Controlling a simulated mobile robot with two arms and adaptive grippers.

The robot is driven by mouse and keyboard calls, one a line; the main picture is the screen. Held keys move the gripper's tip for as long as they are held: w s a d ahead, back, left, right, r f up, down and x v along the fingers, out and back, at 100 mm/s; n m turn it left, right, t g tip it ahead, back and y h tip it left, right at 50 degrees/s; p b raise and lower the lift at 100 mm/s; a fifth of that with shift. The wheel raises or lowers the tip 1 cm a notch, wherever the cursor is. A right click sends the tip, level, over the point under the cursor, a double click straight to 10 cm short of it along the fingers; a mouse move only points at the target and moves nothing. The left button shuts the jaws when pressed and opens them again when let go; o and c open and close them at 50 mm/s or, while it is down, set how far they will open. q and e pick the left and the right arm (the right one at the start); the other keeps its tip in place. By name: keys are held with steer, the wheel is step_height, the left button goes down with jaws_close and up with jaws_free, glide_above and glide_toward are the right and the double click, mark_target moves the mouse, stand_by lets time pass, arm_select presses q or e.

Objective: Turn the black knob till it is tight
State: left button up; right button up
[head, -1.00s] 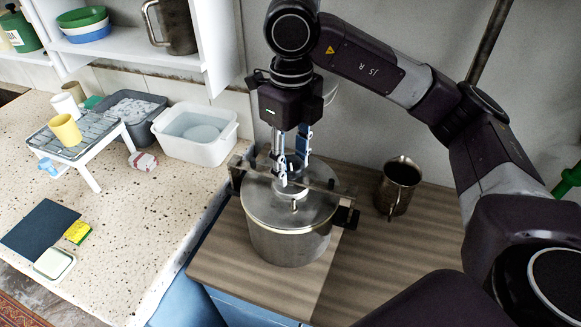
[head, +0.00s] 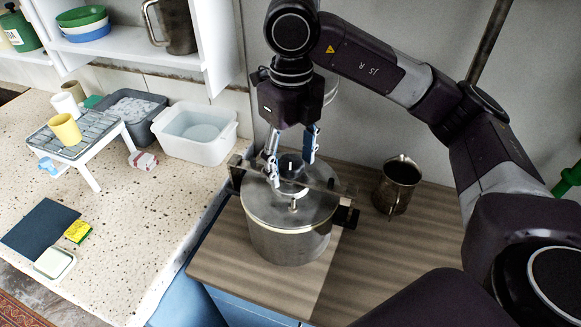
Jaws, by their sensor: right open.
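A steel pot (head: 288,244) with a flat lid stands on the wooden counter, and a metal bar crosses over its lid. The black knob (head: 289,161) sits at the middle of the bar, with a pale pin showing at its centre. My right gripper (head: 290,170) points down from above and is open. Its two fingers are spread, one to the left of the knob and one to the right. I cannot tell whether either finger touches it. My left gripper is not in view.
A dark metal jug (head: 398,186) stands right of the pot on the wooden counter (head: 375,260). On the speckled stone top at left are a white basin (head: 196,147), a grey tub (head: 148,110), a rack with a yellow cup (head: 65,129), and a sponge (head: 77,232).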

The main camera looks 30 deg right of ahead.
steer(key=n+b, duration=0.1)
steer(key=n, duration=0.2)
steer(key=shift+f+n, duration=0.1)
steer(key=shift+n, duration=0.3)
steer(key=n, duration=0.4)
steer(key=shift+n+b, duration=0.3)
steer(key=n, duration=0.7)
steer(key=shift+n+b, duration=0.3)
steer(key=shift+b, duration=0.1)
